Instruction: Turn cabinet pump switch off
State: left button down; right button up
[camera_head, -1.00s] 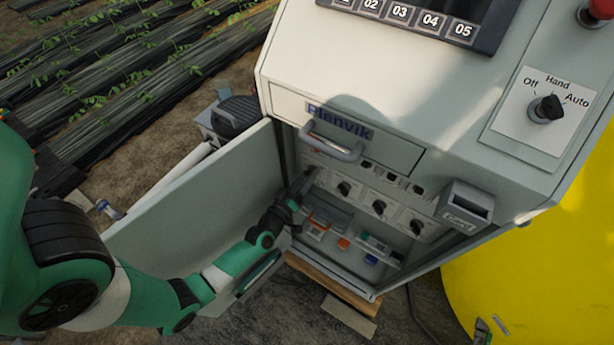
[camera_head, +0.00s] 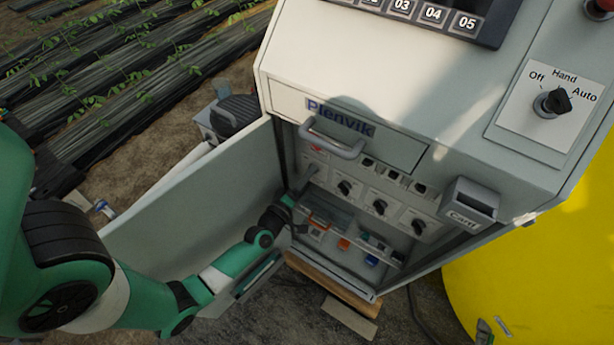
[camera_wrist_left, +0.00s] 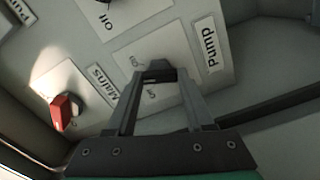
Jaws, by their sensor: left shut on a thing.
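The pump switch (camera_wrist_left: 158,68) is a dark knob on a pale plate with a "Pump" label (camera_wrist_left: 210,46) beside it. Its plate carries small printed marks, partly covered by my fingers. My left gripper (camera_wrist_left: 157,78) is shut on this knob, one finger on each side. In the head view my left gripper (camera_head: 308,180) reaches into the open cabinet (camera_head: 285,93), at the left end of the switch row. The knob's exact pointing is hard to read behind the fingers. My right gripper does not show.
A red mains switch (camera_wrist_left: 64,111) sits close to my left finger. Several black knobs, such as this one (camera_head: 379,207), continue the row to the right. The open door (camera_head: 190,205) stands left of my forearm. A drawer handle (camera_head: 332,140) juts out above.

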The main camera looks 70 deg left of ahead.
pick_arm(q)
jog(key=n+b, duration=0.2)
jog(key=n, duration=1.1)
dwell(0.4)
jog(key=shift+c, duration=1.4)
grip_release()
jog(key=v, duration=1.1)
jog(key=shift+s+d+b, duration=0.2)
jog(key=shift+s+b, duration=0.05)
jog(key=shift+b, duration=0.1)
